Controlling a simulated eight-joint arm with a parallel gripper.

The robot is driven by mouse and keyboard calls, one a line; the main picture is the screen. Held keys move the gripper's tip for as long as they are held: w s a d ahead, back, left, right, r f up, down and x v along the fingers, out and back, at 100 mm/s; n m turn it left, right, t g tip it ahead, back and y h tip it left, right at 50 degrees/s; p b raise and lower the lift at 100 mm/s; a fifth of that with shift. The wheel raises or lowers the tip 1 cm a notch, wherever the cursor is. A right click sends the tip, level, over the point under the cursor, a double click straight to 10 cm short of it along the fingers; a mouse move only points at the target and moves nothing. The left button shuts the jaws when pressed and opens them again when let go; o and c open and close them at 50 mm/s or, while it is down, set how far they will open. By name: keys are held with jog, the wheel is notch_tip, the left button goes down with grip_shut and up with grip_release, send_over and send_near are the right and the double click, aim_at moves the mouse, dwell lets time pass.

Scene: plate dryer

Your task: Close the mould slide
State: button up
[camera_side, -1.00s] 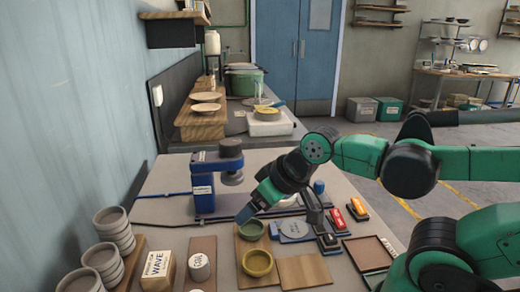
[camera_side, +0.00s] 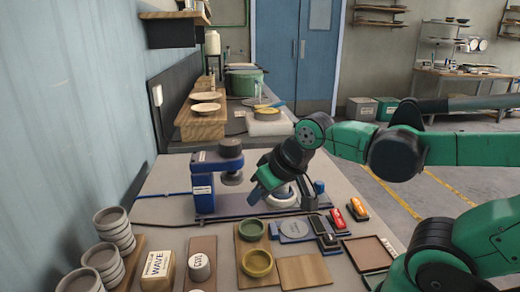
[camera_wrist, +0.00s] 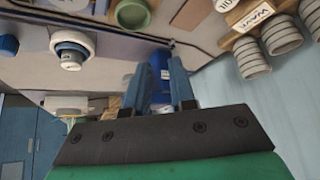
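The blue press (camera_side: 204,185) stands at the back left of the table with a grey round head. A dark blue slide rail (camera_side: 240,214) runs right from its base. A white round mould (camera_side: 282,196) sits on the rail, apart from the press; it also shows in the wrist view (camera_wrist: 72,52). A blue knob (camera_side: 319,187) stands at the rail's right end. My gripper (camera_side: 257,192) is above the rail between press and mould, touching neither as far as I can see. In the wrist view its two blue fingers (camera_wrist: 158,92) are apart with nothing between them.
A green bowl (camera_side: 251,230) and a yellow bowl (camera_side: 258,263) sit on a board in front of the rail. Stacked grey bowls (camera_side: 114,232) and a WAVE block (camera_side: 158,269) are at front left. Coloured buttons (camera_side: 356,208) lie at the right.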

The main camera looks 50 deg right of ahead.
jog(key=d+m, duration=0.1)
jog(key=d, duration=0.1)
jog(key=w+d+r+m+g+h, duration=0.1)
jog(key=d+m, duration=0.1)
jog(key=w+d+m, duration=0.1)
jog(key=d+m, duration=0.1)
jog(key=d, duration=0.1)
jog(key=shift+w+r+g+h, duration=0.2)
jog(key=shift+r+g+h, duration=0.1)
jog(key=shift+h, duration=0.1)
grip_shut()
jog(key=s+d+f+m+g+h, duration=0.1)
jog(key=s+d+f+m+g, duration=0.15)
jog(key=d+m, duration=0.7)
jog(key=s+d+f+m+g, duration=0.1)
jog(key=d+m+g, duration=0.4)
jog(key=d, duration=0.8)
jog(key=shift+m+t, duration=0.25)
jog(key=shift+t, duration=0.4)
jog(key=x, duration=1)
jog(key=shift+w+d, duration=0.1)
jog(key=shift+w, duration=0.1)
jog(key=a, duration=0.2)
jog(key=shift+w+a+r, duration=0.2)
jog(key=shift+w+a, duration=0.1)
jog(key=shift+w, duration=0.1)
jog(key=shift+w+a, duration=0.2)
jog(key=shift+a, duration=0.35)
